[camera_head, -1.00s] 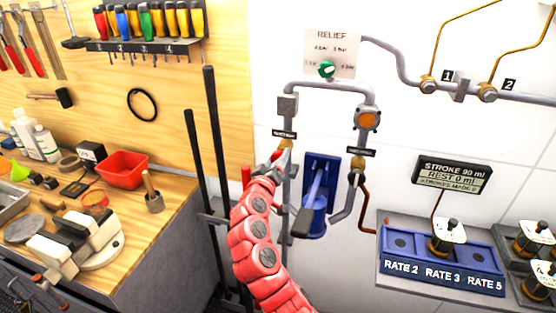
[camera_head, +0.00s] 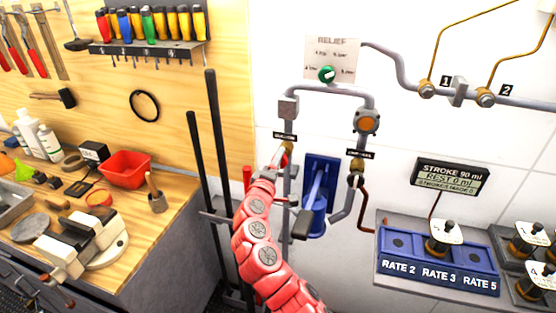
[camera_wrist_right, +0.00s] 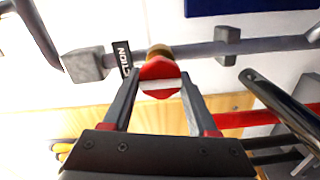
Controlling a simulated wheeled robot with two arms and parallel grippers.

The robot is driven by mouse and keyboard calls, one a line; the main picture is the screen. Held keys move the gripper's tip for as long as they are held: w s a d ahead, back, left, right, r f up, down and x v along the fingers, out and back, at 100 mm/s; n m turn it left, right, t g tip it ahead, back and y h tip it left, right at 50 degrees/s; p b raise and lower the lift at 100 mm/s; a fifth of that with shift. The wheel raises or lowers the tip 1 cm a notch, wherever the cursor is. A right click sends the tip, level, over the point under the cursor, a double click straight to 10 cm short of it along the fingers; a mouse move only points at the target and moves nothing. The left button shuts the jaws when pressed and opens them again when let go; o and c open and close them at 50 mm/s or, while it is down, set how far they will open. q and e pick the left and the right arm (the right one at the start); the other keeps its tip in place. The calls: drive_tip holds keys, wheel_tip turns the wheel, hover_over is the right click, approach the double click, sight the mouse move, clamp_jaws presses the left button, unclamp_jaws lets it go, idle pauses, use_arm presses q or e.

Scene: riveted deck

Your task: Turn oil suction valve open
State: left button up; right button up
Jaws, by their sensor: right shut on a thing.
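The oil suction valve (camera_head: 287,147) is a small brass fitting on the left grey vertical pipe, just below a dark label in the head view. In the right wrist view its red handle (camera_wrist_right: 159,70) with a pale band lies between my fingers, in front of a brass stem. The black label beside it (camera_wrist_right: 123,58) ends in "TION". My right gripper (camera_head: 280,157) is at the valve, shut on the handle, at the end of the red arm. The exact handle angle is hard to read. My left gripper is not in view.
A blue pump body with a lever (camera_head: 318,195) stands close right of the arm. A second brass valve (camera_head: 357,164) is on the right pipe. A green relief knob (camera_head: 327,74) is above. Dark upright bars (camera_head: 219,150) and the workbench (camera_head: 180,215) are left.

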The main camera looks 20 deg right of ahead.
idle(0.5)
drive_tip(key=o, duration=1.4)
drive_tip(key=b+v, duration=0.4)
drive_tip(key=v, duration=1.3)
drive_tip(key=shift+s+a, duration=0.15)
drive_tip(key=shift+a, duration=0.05)
